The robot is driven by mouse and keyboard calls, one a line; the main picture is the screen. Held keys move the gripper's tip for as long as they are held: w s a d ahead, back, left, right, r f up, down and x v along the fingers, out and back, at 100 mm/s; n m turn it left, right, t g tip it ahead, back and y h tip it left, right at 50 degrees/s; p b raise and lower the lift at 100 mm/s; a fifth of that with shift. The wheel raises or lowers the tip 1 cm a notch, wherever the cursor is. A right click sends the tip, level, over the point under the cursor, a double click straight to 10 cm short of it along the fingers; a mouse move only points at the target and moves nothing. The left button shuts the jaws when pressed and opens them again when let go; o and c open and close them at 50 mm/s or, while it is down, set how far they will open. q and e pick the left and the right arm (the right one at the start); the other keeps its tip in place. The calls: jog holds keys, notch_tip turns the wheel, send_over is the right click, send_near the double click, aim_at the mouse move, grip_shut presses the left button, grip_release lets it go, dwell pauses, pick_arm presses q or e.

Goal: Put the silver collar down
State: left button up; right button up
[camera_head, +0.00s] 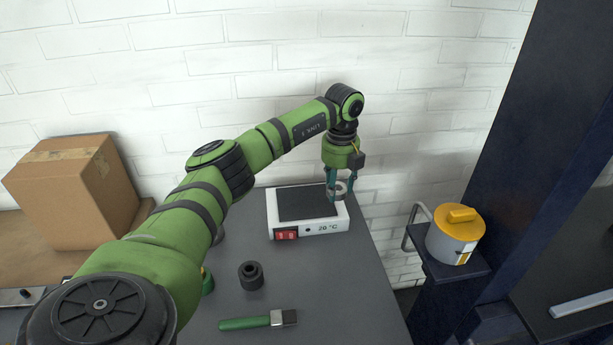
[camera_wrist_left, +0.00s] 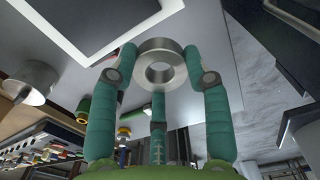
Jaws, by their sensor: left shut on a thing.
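The silver collar (camera_head: 342,189) is a thick metal ring held between the fingers of my left gripper (camera_head: 340,186). In the left wrist view, the collar (camera_wrist_left: 158,49) sits at the fingertips with its hole facing the camera, and the three teal fingers are shut around it. In the head view, it shows in front of the right edge of a white heating plate (camera_head: 330,226) with a dark top. The height of the collar above the surfaces is hard to tell. My right gripper is not in view.
A black ring (camera_head: 259,281) and a green-handled brush (camera_head: 245,323) lie on the grey table (camera_head: 345,290). A yellow-lidded pot (camera_head: 446,245) stands on a dark shelf to the right. A cardboard box (camera_head: 70,195) is at the left. The table's right front is clear.

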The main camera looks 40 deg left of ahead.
pick_arm(q)
jog(key=s+a+f+n+p, duration=0.1)
jog(key=a+f+n, duration=0.1)
jog(key=a+n, duration=0.7)
jog(key=shift+n, duration=3.2)
jog(key=shift+f, duration=0.1)
jog(key=b, duration=0.2)
send_over(307, 206)
jog(key=shift+a+f, duration=0.1)
jog(key=shift+f, duration=2.45)
jog(key=shift+f, duration=0.1)
jog(key=shift+f+b, duration=0.35)
jog(key=shift+f, duration=0.3)
